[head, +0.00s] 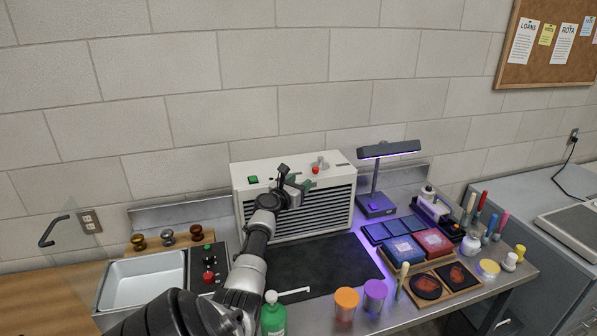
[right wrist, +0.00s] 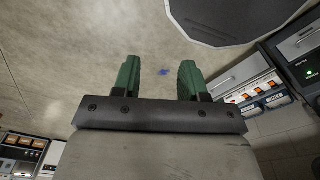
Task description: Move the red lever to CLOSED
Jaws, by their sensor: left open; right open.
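The white louvred unit (head: 243,176) stands against the wall at the back of the bench. A small red part (head: 315,170), which looks like the red lever's knob, sits on its upper front beside a grey fitting (head: 322,162). No CLOSED marking is readable. My right gripper (right wrist: 159,75) is open and empty in the right wrist view, over the floor.
A dark mat (head: 330,265) lies in front of the unit. A lit lamp (head: 376,204) stands to its right, near coloured boxes (head: 433,241). A metal tray (head: 112,288), a button box (head: 221,262) and a green bottle (head: 273,318) are to the left and front.

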